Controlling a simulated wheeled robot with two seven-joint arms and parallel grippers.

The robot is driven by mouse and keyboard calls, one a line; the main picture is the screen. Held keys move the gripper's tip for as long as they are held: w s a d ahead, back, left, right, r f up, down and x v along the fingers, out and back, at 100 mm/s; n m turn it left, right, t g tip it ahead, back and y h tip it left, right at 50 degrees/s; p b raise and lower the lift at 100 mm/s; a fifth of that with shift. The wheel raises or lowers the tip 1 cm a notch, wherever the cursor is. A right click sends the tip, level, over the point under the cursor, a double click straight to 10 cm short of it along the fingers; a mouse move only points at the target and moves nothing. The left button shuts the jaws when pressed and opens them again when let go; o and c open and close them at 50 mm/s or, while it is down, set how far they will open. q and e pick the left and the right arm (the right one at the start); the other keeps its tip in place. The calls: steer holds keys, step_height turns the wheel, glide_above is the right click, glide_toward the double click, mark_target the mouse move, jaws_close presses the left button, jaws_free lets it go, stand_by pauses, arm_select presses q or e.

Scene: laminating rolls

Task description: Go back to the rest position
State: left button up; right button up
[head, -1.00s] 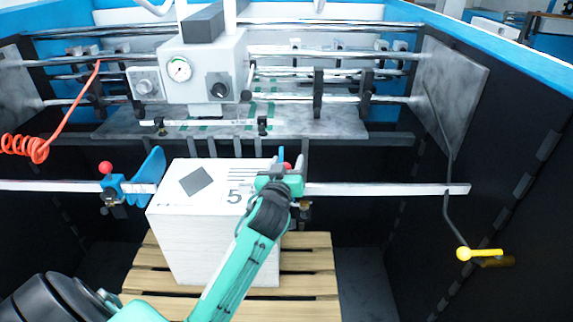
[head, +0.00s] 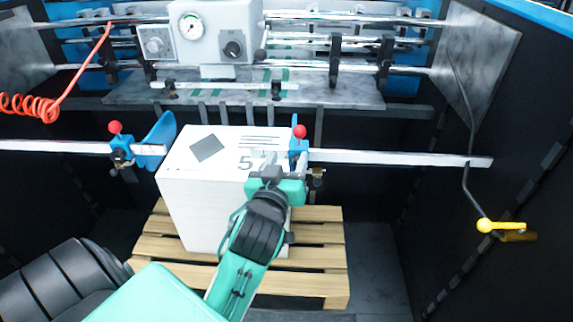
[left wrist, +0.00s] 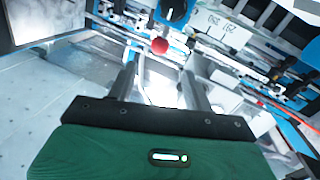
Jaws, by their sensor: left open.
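My left gripper (head: 272,164) is in the head view, at the front right part of the white stack's top, just left of the right blue clamp. In the left wrist view its two fingers (left wrist: 160,85) stand apart with nothing between them. A red knob (left wrist: 159,46) shows beyond the fingertips there. My left arm reaches in from the lower left of the head view. My right gripper is in neither view.
A white stack (head: 195,205) stands on a wooden pallet (head: 320,258). A machine with a gauge (head: 215,32) is at the back. A yellow-handled crank (head: 500,226) is on the right.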

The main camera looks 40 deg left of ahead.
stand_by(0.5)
arm_select(q)
steer(key=s+d+f+m+g+h, duration=0.2)
steer(key=s+f+g, duration=0.1)
steer(key=f, duration=0.5)
steer(key=s+d+f+m+g+h, duration=0.1)
steer(key=s+f+m+g+h, duration=0.15)
steer(key=f, duration=0.65)
steer(key=s+d+f+m+g+h, duration=0.1)
steer(key=s+d+f+m+g, duration=0.1)
steer(key=s+f+g, duration=0.35)
steer(key=s+d+f+m+g+h, duration=0.1)
steer(key=s+d+f+m+g, duration=0.15)
steer(key=s+f, duration=0.6)
step_height(320, 180, down, 30)
steer(key=s+r+g, duration=0.1)
steer(key=s, duration=0.1)
steer(key=s+a+f+g, duration=0.1)
steer(key=s+a+f, duration=0.2)
steer(key=s+f, duration=1.6)
steer(key=shift+a, duration=0.15)
steer(key=shift+g, duration=0.25)
